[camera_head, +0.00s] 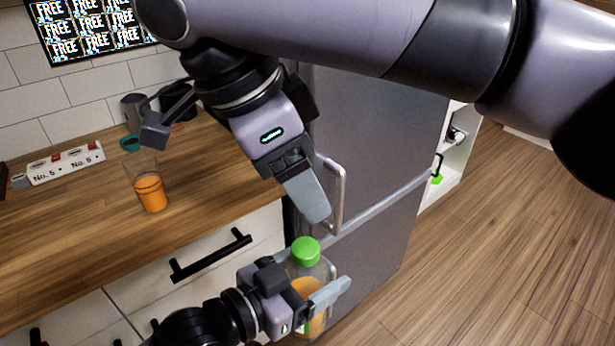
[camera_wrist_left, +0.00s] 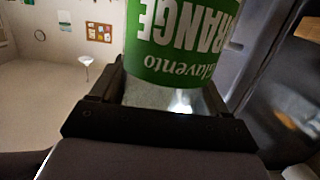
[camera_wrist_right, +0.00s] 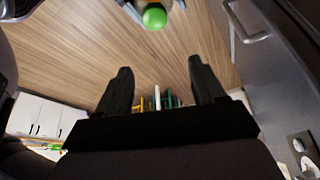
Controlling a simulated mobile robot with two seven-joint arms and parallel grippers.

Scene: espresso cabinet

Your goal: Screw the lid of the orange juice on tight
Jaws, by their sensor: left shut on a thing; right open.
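My left gripper (camera_head: 310,301) is shut around the body of a clear orange juice bottle (camera_head: 318,272) with some orange juice low inside. It holds the bottle roughly upright, in the air in front of the counter. A green lid (camera_head: 305,251) sits on the bottle's top; I cannot tell how tight it is. In the left wrist view the bottle's green label (camera_wrist_left: 180,45) shows between the fingers. My right gripper (camera_head: 310,200) is open and empty, just above the lid and apart from it. The right wrist view shows the green lid (camera_wrist_right: 154,17) beyond the open fingers (camera_wrist_right: 160,85).
A glass with orange juice (camera_head: 150,192) stands on the wooden counter (camera_head: 80,225). A grey fridge (camera_head: 375,130) with a handle (camera_head: 338,195) stands close behind the grippers. Open floor (camera_head: 480,250) is at the right.

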